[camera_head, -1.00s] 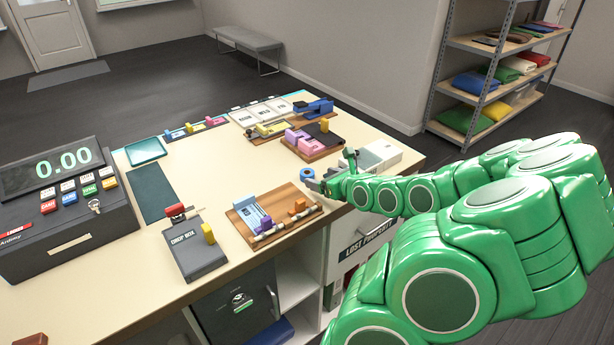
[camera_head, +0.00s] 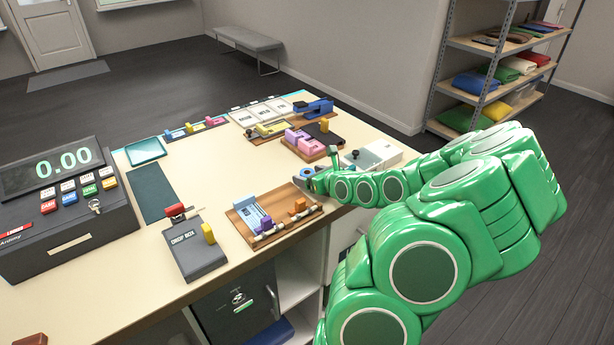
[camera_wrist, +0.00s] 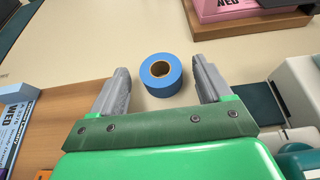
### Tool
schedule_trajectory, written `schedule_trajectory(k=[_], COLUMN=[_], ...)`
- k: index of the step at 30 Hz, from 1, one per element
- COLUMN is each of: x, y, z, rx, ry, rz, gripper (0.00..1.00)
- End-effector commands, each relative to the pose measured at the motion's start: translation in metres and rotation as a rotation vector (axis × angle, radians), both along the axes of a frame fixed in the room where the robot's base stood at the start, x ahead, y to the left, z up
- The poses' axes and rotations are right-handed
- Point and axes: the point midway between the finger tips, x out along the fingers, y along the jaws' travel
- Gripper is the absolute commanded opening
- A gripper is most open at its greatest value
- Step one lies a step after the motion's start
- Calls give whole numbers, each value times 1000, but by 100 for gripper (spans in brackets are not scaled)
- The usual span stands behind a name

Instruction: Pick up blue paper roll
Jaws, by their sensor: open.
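The blue paper roll (camera_wrist: 162,77) stands on the cream counter with its brown core facing up in the wrist view. It also shows in the head view (camera_head: 307,172), small and next to my gripper's tip. My gripper (camera_wrist: 163,86) is open, with one grey finger to the left of the roll and the other to the right. There is a gap between each finger and the roll. The roll lies between and slightly beyond the fingertips. In the head view my gripper (camera_head: 307,181) is partly hidden by my green arm.
A wooden tray with ticket cards (camera_head: 237,209) is close on the left. A white machine (camera_head: 383,153) is close on the right, and a pink stamp set (camera_head: 308,149) stands behind. A grey box with a yellow knob (camera_head: 193,258) is further left. The counter's middle is clear.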

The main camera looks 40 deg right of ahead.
Motion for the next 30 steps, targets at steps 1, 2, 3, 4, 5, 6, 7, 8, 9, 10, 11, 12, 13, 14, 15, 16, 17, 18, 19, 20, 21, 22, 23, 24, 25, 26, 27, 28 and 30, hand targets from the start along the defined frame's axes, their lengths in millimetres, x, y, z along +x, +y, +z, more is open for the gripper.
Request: schedule_trajectory(k=[1,2,3,4,5,6,7,8,9,10,11,12,13,14,15,16,17,18,19,20,21,22,23,24,25,26,27,28,30], x=[2,3,3,3,4,4,3,3,3,3,3,3,3,3,3,3,3,3,3,3,3,3,3,3,3,3,3,3,3], y=[0,0,0,0,0,0,0,0,0,0,0,0,0,0,0,0,0,0,0,0,0,0,0,0,-1,-1,-1,-1,0], z=[-1,-1,-1,-1,-1,-1,-1,-1,-1,-1,-1,-1,-1,-1,-1,-1,-1,-1,-1,-1,-1,-1,-1,-1,-1,-1,-1,-1,0], rx=[0,0,0,0,0,0,0,0,0,0,0,0,0,0,0,0,0,0,0,0,0,0,0,0,0,0,0,0,0], ry=[0,0,0,0,-1,-1,-1,-1,-1,-1,-1,-1,-1,-1,-1,-1,-1,-1,-1,-1,-1,-1,-1,-1,-1,-1,-1,-1,-1], rz=[1,1,0,0,0,0,-1,-1,-1,-1,-1,-1,-1,-1,-1,-1,-1,-1,-1,-1,-1,-1,-1,-1,-1,-1,-1,-1,-1], gripper=[78,78,78,78,78,78,78,78,78,78,75,69,64,60,54,49,44,38,34,29,23,18,18,18,18,18,18,18,18])
